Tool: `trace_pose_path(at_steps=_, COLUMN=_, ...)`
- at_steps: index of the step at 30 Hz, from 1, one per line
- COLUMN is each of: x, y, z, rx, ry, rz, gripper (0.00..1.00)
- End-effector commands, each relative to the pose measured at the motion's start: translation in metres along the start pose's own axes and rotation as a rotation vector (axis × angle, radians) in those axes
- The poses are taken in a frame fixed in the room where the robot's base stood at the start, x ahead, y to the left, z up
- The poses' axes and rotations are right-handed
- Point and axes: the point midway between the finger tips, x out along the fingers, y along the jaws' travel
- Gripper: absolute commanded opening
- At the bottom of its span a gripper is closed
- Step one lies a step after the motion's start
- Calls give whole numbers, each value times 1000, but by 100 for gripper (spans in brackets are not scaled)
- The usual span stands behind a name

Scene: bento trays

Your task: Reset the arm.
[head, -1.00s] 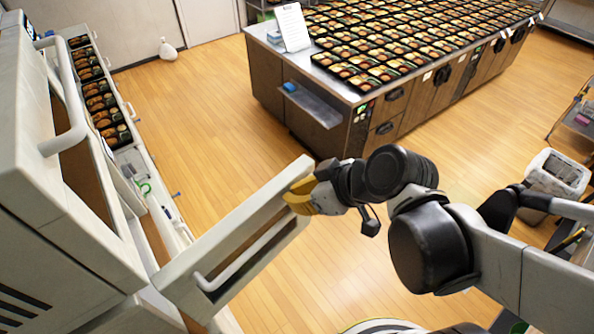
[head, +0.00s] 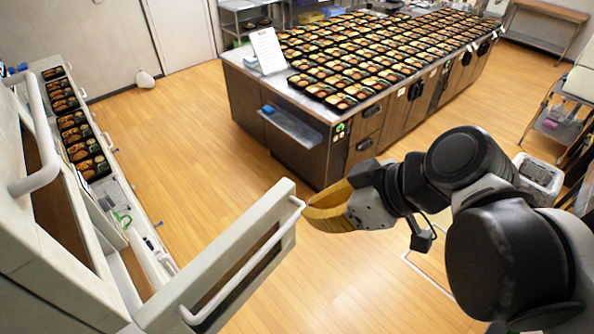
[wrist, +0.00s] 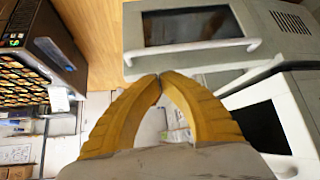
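My gripper (head: 326,211) has yellow fingers and sits just right of the free end of an open white door (head: 235,255) in the head view. I cannot tell whether the fingertips touch the door's end. In the wrist view my gripper (wrist: 159,78) shows its two fingertips meeting, with nothing visible held between them. My black and grey arm comes in from the right over the floor.
A white machine (head: 30,240) with bar handles stands at left, beside a conveyor line with bento trays (head: 75,140). A long counter (head: 305,150) covered with bento trays stands behind. The wooden floor between is clear.

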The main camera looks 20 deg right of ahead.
Motion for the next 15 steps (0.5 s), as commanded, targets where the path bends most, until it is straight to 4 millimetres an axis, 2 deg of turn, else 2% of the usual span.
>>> trace_pose_path(at_steps=4, x=4, y=0, z=5, rx=5, ry=-4, rz=2, gripper=0)
trace_pose_path(at_steps=7, x=23, y=3, z=24, rx=31, ry=-22, rz=15, gripper=0)
trace_pose_path(at_steps=15, x=110, y=19, z=116, rx=193, ry=-112, rz=108, gripper=0)
